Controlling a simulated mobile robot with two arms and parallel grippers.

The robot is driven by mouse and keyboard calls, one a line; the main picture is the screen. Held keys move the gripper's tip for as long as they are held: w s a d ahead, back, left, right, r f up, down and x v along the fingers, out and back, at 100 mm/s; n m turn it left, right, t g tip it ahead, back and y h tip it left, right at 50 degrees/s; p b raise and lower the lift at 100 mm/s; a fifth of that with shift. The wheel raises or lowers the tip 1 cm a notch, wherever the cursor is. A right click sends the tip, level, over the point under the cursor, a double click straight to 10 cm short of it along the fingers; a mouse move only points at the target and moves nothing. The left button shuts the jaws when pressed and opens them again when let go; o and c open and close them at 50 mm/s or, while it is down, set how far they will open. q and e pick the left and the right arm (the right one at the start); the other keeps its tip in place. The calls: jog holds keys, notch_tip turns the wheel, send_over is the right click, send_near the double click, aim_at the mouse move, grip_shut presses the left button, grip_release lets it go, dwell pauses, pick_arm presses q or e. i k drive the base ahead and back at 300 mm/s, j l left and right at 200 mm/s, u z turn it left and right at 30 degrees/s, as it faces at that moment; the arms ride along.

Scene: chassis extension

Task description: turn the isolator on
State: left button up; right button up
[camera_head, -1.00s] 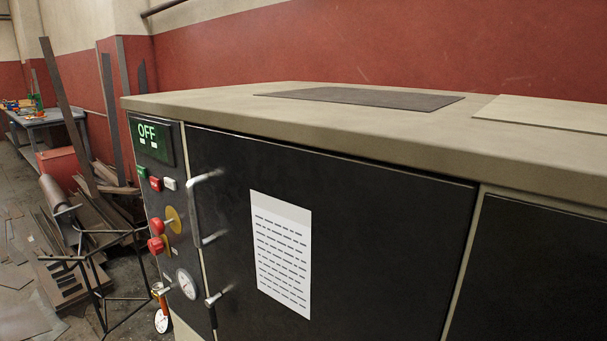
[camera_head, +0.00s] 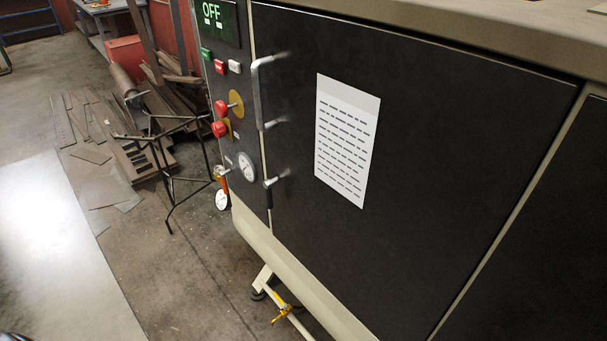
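No part is clearly marked as the isolator. The control panel (camera_head: 229,110) is on the narrow left side of the dark cabinet, with a green display (camera_head: 212,14) reading OFF at its top. Below are small green, red and white buttons (camera_head: 219,66). A round white gauge (camera_head: 246,166) is further down. A small lever handle (camera_head: 270,184) sits low on the door's left edge.
The cabinet door (camera_head: 430,130) has a long handle (camera_head: 258,95) and a paper sheet (camera_head: 347,140). A black metal stand (camera_head: 168,190) and scrap pieces (camera_head: 125,150) lie left of the cabinet. A yellow-handled valve (camera_head: 283,312) is low beneath it. Floor (camera_head: 170,285) is clear at front left.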

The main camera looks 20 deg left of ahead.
aim_at(219, 128)
jog(key=i+j+z, duration=0.15)
jog(key=j+z, duration=0.65)
jog(key=j, duration=0.25)
jog(key=j+z, duration=0.15)
jog(key=j, duration=1.55)
jog(key=k, duration=0.3)
